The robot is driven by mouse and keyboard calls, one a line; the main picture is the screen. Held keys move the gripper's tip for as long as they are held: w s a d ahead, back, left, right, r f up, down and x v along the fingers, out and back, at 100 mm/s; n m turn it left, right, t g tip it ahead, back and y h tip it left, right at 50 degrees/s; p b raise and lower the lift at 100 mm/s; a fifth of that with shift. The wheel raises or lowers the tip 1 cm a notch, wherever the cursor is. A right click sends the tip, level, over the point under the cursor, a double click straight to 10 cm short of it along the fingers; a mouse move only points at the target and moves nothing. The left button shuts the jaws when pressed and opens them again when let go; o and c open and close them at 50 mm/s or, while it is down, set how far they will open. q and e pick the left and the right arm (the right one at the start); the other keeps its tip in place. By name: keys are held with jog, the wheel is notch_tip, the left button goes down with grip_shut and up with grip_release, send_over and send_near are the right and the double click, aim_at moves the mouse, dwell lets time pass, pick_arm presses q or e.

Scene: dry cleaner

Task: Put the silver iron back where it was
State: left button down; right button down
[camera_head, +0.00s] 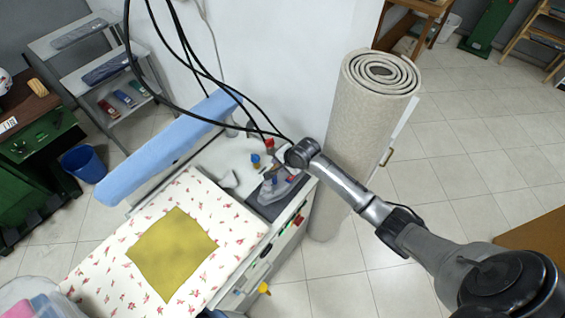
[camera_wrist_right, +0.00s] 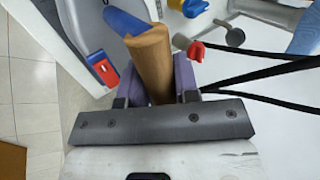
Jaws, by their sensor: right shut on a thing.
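The silver iron (camera_head: 269,188) is at the right end of the ironing table, over a dark rest pad (camera_head: 284,203). From this angle I cannot tell whether its sole touches the pad. My right gripper (camera_head: 286,172) reaches over it from the right, and its fingers are small and partly hidden in the head view. In the right wrist view, my right gripper (camera_wrist_right: 154,88) is shut on the iron's brown handle (camera_wrist_right: 150,58), with a finger on each side. Most of the iron's body is hidden there. My left gripper is not in view.
A flowered ironing board (camera_head: 115,268) bears an olive cloth (camera_head: 172,254). A blue padded sleeve arm (camera_head: 160,150) stands behind it. Black hoses (camera_head: 205,75) hang over the table near my gripper. A rolled carpet (camera_head: 358,130) stands upright close to my right arm.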

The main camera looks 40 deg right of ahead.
aim_at(281, 175)
jog(key=shift+w+f, duration=0.15)
jog(key=shift+f, duration=1.25)
jog(key=c, duration=1.2)
grip_release()
jog(key=shift+f, duration=0.3)
jog(key=shift+c, duration=0.2)
jog(key=o, duration=0.4)
jog(key=shift+r, duration=0.1)
jog(key=p+v, duration=0.1)
jog(key=v, duration=1.1)
jog(key=s+a+f+n+g, duration=0.1)
jog(key=s+a+f+n, duration=0.2)
jog(key=s+a+n, duration=0.3)
jog(key=s+a+f+n+g, duration=0.1)
jog(key=s+a+f+n, duration=0.2)
jog(key=s, duration=0.5)
jog(key=s+a+r+n, duration=0.1)
jog(key=s+a+n, duration=0.2)
jog(key=s, duration=0.4)
jog(key=s+a+r+n+h, duration=0.1)
jog(key=s+a+r+n, duration=0.1)
jog(key=s+n, duration=0.4)
jog(key=shift+s+a+r+g, duration=0.35)
jog(key=shift+s+a+g, duration=0.1)
jog(key=shift+s, duration=0.25)
